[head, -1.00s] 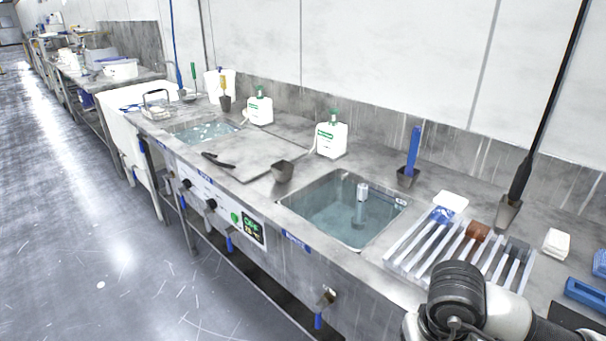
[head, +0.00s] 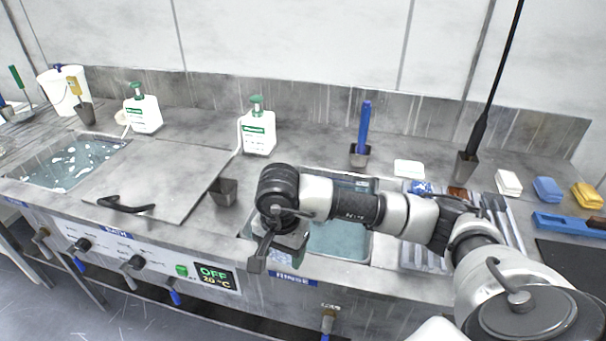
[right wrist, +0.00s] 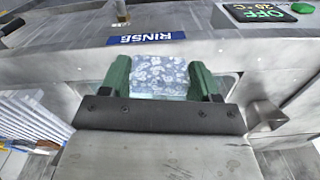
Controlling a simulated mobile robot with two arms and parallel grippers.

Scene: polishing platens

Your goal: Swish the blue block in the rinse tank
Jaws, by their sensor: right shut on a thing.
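The rinse tank (head: 340,238) is a square sink of clear bluish water in the steel counter, with a RINSE label (head: 293,279) on the front. My right arm reaches across it from the right and hides much of it. My right gripper (head: 276,254) is at the tank's front left corner. In the right wrist view, its green fingers (right wrist: 162,80) are shut on a pale blue block with white speckles (right wrist: 160,76). The block looks clear of the water, though its exact height is hard to tell. My left gripper is out of view.
A slotted rack (head: 420,258) lies to the right, partly behind my arm. White bottles (head: 257,132) and a blue-handled tool (head: 364,128) stand behind.

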